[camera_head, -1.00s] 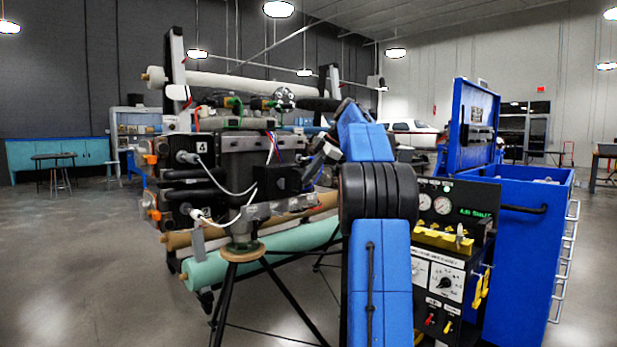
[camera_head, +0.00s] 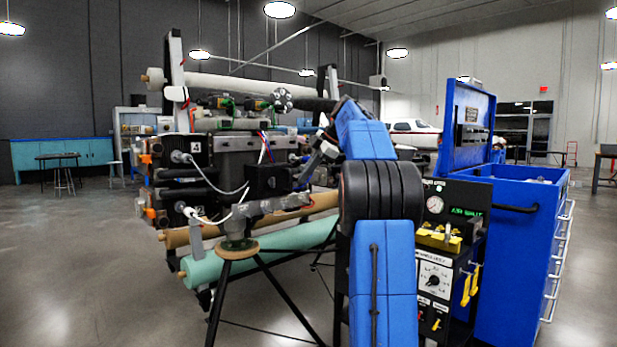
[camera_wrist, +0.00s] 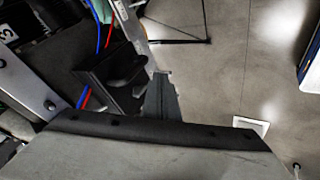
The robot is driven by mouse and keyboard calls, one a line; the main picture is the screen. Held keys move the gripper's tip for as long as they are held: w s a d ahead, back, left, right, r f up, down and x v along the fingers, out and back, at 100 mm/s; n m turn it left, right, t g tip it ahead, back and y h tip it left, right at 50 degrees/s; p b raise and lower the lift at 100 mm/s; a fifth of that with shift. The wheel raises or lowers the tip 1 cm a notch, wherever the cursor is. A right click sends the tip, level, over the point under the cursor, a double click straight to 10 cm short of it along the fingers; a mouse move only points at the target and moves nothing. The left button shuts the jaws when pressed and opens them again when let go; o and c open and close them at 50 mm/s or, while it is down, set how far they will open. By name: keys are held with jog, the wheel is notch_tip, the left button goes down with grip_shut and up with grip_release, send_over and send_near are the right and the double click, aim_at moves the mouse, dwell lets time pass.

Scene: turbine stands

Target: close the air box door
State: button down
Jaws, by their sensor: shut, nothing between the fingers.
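A black box (camera_head: 268,180) sits on the front of the turbine stand, with red and blue hoses above it. I take it to be the air box, but no label shows. In the wrist view a black box-like part with an open-looking side (camera_wrist: 112,72) lies just left of my gripper. I cannot tell which panel is its door. My gripper (camera_wrist: 160,98) is shut and empty, a narrow grey wedge beside that part. Whether they touch is unclear. In the head view my wrist is right of the black box, and the fingertips are hard to make out.
A tripod (camera_head: 265,290) stands in front of the turbine stand. A black gauge panel (camera_head: 450,208) stands right of my arm. Behind it is a blue chest (camera_head: 525,250) with its lid (camera_head: 466,125) raised.

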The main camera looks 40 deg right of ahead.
jog(key=v, duration=0.9)
jog(key=shift+w+d, duration=0.2)
jog(key=shift+d, duration=0.15)
jog(key=s+a+f+m+g, duration=0.1)
jog(key=s+a+f+m, duration=0.25)
jog(key=a, duration=0.65)
jog(key=s+a+f+m+h, duration=0.15)
jog(key=s+a+f, duration=0.3)
jog(key=a, duration=0.45)
jog(key=s+a+f+m+g, duration=0.1)
jog(key=s+a+f+m, duration=0.3)
jog(key=a, duration=0.6)
jog(key=s+a+f+m, duration=0.1)
jog(key=s+a+f, duration=0.3)
jog(key=s+f, duration=0.4)
jog(key=s+a+f+m+h, duration=0.1)
jog(key=s+a+f+m, duration=0.1)
jog(key=s+f, duration=0.5)
jog(key=s+a+f+m, duration=0.1)
jog(key=s+a+f, duration=0.4)
jog(key=f, duration=0.9)
jog(key=s, duration=0.3)
jog(key=shift+s+a+f+m, duration=0.3)
jog(key=shift+a, duration=0.1)
